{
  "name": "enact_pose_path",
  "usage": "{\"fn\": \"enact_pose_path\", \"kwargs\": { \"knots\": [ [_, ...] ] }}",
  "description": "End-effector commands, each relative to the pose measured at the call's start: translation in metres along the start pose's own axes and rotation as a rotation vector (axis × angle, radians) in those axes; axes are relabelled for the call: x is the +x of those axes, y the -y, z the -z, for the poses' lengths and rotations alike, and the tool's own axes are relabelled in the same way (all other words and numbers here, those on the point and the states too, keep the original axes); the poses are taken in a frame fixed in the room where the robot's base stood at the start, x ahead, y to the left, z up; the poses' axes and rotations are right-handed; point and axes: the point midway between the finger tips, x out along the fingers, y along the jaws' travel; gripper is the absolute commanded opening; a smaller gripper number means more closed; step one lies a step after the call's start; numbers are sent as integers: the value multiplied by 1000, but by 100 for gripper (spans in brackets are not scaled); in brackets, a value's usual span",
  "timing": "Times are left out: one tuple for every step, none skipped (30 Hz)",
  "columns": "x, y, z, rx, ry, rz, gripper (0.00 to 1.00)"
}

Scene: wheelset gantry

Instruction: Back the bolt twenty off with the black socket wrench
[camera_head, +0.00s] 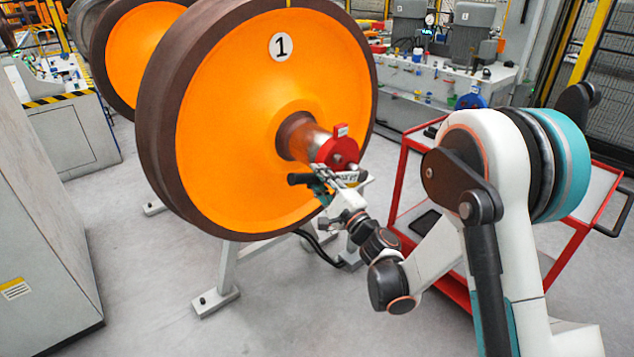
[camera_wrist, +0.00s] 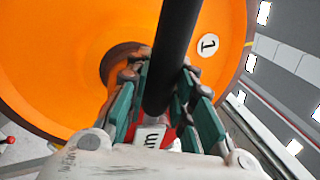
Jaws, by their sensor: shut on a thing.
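My gripper (camera_head: 325,187) is at the axle end of the orange wheel marked 1 (camera_head: 228,120), just below the red end cap (camera_head: 340,154). It is shut on the black socket wrench (camera_head: 300,179), whose dark end sticks out to the left of the fingers. In the wrist view the black bar (camera_wrist: 173,50) runs up between the teal fingers of my gripper (camera_wrist: 162,95). The socket end and bolt twenty cannot be made out, so I cannot tell whether they touch. A small red tag (camera_head: 341,130) stands on top of the cap.
A red-framed trolley (camera_head: 405,165) stands to the right, partly behind my arm. A grey stand foot (camera_head: 215,300) is on the floor below the wheel. A grey cabinet (camera_head: 45,220) is at the left. A bench with equipment (camera_head: 440,85) is at the back.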

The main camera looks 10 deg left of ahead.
Motion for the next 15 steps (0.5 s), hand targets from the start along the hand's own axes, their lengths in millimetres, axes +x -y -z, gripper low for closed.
{"fn": "enact_pose_path", "kwargs": {
  "knots": [
    [0,-1,0,0,0,0,0],
    [0,-1,0,-1,1,0,0],
    [0,-1,0,-1,1,0,0],
    [0,-1,0,-2,1,0,0],
    [0,-1,0,-2,1,0,0],
    [0,0,0,2,0,0,0],
    [1,2,0,11,-3,0,0],
    [2,6,0,24,-7,0,0],
    [3,12,1,52,-15,0,0],
    [4,17,1,77,-21,1,0],
    [6,22,1,102,-28,1,0],
    [7,28,2,135,-36,1,0],
    [8,32,2,157,-42,1,0],
    [9,34,3,176,-47,1,0],
    [10,37,4,197,-53,2,0]
  ]
}}
